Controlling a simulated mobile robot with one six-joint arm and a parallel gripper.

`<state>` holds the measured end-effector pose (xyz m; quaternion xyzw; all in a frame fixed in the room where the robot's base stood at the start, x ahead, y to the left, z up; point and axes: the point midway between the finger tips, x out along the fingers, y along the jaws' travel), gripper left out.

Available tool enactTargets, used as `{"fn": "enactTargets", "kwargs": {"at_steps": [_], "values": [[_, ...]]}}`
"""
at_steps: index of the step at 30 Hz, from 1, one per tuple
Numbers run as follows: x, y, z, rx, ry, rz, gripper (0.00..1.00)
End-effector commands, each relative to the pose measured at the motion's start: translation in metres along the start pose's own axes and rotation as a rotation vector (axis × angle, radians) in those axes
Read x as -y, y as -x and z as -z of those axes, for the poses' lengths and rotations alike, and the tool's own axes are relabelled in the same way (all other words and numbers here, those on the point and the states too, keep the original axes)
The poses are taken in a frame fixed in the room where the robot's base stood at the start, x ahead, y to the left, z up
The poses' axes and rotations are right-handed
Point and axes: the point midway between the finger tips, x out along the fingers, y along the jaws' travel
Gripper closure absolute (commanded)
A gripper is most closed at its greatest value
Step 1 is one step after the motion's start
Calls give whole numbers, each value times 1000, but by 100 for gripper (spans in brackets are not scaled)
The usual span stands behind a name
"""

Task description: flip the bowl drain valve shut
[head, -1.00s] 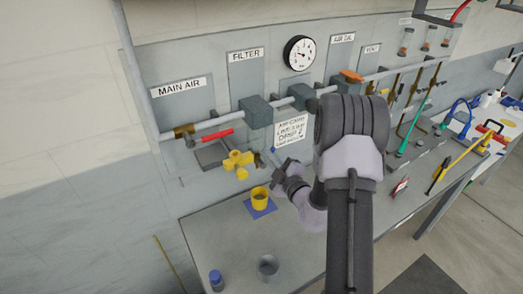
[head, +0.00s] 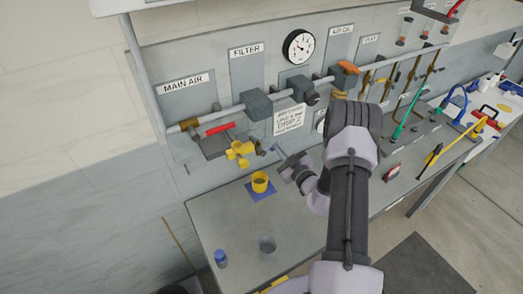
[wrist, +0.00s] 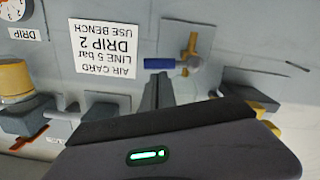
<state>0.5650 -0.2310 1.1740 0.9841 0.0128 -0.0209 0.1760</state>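A small valve with a blue lever and a brass-coloured body (wrist: 190,62) shows on the wall panel in the wrist view, which is upside down. Its blue lever (wrist: 160,63) lies level there, just beyond my fingertips. I cannot tell whether they touch. My gripper (wrist: 158,78) points at the lever with its fingers together and nothing held between them. In the head view my gripper (head: 278,152) is close to the panel, right of a yellow valve-like fitting (head: 240,151). No label in view names the bowl drain valve.
A pipe (head: 225,113) with grey blocks and a red lever (head: 219,129) runs above my gripper. A yellow cup (head: 260,182) on a blue mat, a grey cup (head: 267,245) and a blue-capped jar (head: 220,258) stand on the bench. A paper sign (wrist: 107,45) hangs beside the blue lever.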

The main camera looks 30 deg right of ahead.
Motion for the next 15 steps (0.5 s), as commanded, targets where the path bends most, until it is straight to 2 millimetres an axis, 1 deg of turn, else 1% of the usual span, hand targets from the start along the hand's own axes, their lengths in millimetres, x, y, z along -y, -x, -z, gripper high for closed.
{"fn": "enactTargets", "kwargs": {"at_steps": [6,15], "values": [[-1,0,-6,0,1,-1,100],[-1,0,-10,2,2,-1,100]]}}
